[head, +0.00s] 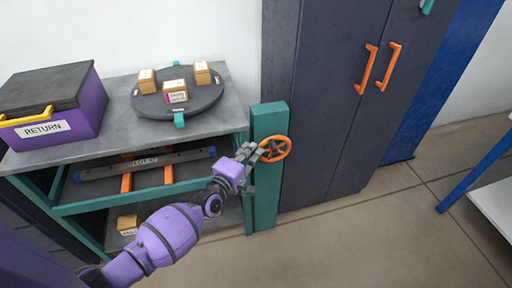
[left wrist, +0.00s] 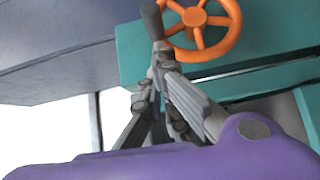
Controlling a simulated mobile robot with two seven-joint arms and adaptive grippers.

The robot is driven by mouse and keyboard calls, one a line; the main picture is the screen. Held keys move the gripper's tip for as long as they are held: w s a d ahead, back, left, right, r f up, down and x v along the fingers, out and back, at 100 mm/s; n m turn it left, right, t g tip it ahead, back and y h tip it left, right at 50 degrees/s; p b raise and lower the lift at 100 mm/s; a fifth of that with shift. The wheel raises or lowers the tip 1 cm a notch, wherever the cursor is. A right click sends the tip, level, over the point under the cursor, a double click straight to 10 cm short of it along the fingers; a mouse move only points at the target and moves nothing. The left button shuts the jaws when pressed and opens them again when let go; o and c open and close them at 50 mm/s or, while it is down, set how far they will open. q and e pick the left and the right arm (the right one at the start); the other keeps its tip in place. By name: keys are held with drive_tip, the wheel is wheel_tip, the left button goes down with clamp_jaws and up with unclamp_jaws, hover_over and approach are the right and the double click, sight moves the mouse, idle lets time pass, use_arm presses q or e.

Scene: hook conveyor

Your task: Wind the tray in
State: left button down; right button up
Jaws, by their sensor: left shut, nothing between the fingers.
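An orange handwheel (head: 275,149) is mounted on a teal post (head: 268,205) at the right end of the shelf unit. It also shows in the left wrist view (left wrist: 197,17), with a dark crank knob (left wrist: 152,20) at its left side. My left gripper (head: 254,152) is at the wheel's left edge, close to the knob, with its fingers shut and empty. I cannot tell whether the fingers touch the knob. A round dark tray (head: 207,100) carrying several small cartons lies on the grey top. I cannot see what the wheel is linked to. My right gripper is not in view.
A purple RETURN box (head: 75,128) with a dark lid stands on the top's left. A labelled grey bar (head: 190,156) lies on the shelf below, and a carton (head: 127,222) sits lower down. A tall dark cabinet (head: 330,90) stands right of the post.

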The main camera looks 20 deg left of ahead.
sight(261, 144)
use_arm(q)
drive_tip(key=shift+w+d+r, duration=0.1)
drive_tip(key=shift+w+d, duration=0.5)
drive_tip(key=shift+d, duration=0.2)
drive_tip(key=shift+w+d+r+p, duration=0.15)
drive_tip(key=shift+w+d+r, duration=0.1)
drive_tip(key=shift+d+r, duration=0.15)
drive_tip(key=shift+w+d+r+p, duration=0.2)
drive_tip(key=shift+d+r, duration=0.1)
drive_tip(key=shift+r, duration=0.2)
drive_tip(key=shift+f, duration=0.15)
drive_tip(key=shift+a, duration=0.1)
